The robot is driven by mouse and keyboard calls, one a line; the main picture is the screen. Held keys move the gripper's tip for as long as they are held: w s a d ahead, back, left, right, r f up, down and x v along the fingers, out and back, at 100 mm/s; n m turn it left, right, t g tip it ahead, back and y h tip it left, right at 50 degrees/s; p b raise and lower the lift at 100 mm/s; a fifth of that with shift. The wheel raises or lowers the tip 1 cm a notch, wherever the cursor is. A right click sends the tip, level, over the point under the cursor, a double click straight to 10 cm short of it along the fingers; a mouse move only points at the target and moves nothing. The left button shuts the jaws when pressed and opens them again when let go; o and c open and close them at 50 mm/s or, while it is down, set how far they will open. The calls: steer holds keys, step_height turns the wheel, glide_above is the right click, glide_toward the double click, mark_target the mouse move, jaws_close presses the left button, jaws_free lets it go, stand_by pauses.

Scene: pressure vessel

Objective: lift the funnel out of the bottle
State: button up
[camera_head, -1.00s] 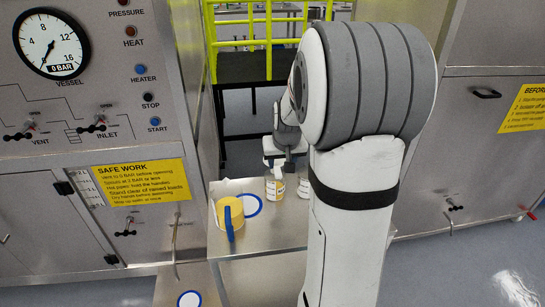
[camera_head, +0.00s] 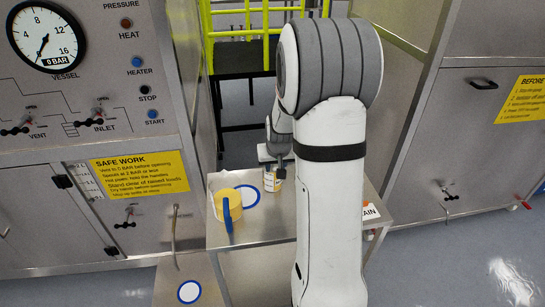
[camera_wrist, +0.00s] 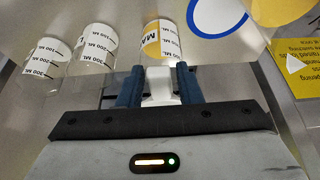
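The funnel (camera_wrist: 159,86) is white and sits between my gripper's two blue fingers (camera_wrist: 160,88) in the wrist view. The fingers flank it closely; I cannot tell whether both press on it. The bottle (camera_wrist: 165,40) with a yellow lower part and a white label is just beyond the fingers, in line with the funnel. In the head view my gripper (camera_head: 280,172) is right at the top of this bottle (camera_head: 271,183) on the steel table. The funnel is hidden there. I cannot tell whether its stem is still in the bottle neck.
Two more labelled bottles (camera_wrist: 93,48) stand beside it in the wrist view. A yellow jug with a blue handle (camera_head: 228,205) and a blue-ringed white disc (camera_head: 249,196) are to the left on the steel table (camera_head: 262,232). Cabinet panels stand on both sides.

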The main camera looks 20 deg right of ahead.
jaws_close()
